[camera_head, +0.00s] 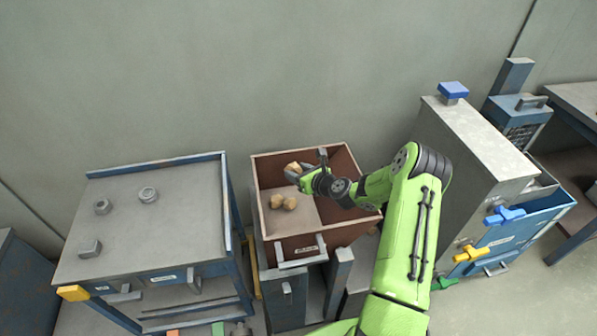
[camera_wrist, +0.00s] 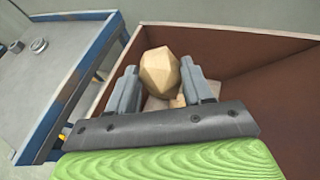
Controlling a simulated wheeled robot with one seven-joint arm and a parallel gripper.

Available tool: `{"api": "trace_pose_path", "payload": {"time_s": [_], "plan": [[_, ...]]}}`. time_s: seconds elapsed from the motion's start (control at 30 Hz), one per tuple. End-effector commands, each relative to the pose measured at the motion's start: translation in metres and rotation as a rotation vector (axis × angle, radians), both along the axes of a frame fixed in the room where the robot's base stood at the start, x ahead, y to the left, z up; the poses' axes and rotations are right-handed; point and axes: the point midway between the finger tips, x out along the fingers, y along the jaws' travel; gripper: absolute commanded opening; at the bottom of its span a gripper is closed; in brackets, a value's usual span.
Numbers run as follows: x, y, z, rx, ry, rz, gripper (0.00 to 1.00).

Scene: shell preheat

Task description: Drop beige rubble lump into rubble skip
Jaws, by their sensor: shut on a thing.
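The beige rubble lump (camera_wrist: 160,72) sits between the two fingers of my gripper (camera_wrist: 163,88) in the wrist view. My gripper (camera_head: 297,174) is shut on it and also shows in the head view, where the held lump (camera_head: 293,167) is partly hidden. The rubble skip (camera_head: 262,228) is an open box with brown walls and a pale floor. My gripper is over the inside of the skip, towards its back. Other beige lumps (camera_head: 284,202) lie on the skip floor, and parts of them show below the held lump in the wrist view.
A blue-framed grey table (camera_head: 140,225) with several small metal parts stands left of the skip. A tall grey cabinet (camera_head: 470,150) with blue drawers and coloured handles stands at the right. The wall is close behind the skip. A handle (camera_head: 300,251) is on the skip's front.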

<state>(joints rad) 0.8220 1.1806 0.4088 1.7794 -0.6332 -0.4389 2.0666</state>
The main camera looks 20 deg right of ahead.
Motion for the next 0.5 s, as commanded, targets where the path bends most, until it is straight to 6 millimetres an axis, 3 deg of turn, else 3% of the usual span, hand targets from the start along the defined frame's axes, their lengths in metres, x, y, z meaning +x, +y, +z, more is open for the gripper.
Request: {"api": "trace_pose_path", "payload": {"time_s": [0.1, 0.13, 0.3, 0.5], "plan": [[0.0003, 0.0000, 0.0029, 0.000, -0.002, 0.000, 0.18], [0.0004, 0.0000, 0.0030, 0.000, -0.002, 0.000, 0.55], [0.0002, 0.0000, 0.0029, 0.000, -0.001, 0.000, 0.80], [0.0002, 0.0000, 0.0027, 0.000, -0.001, 0.000, 0.80]]}}
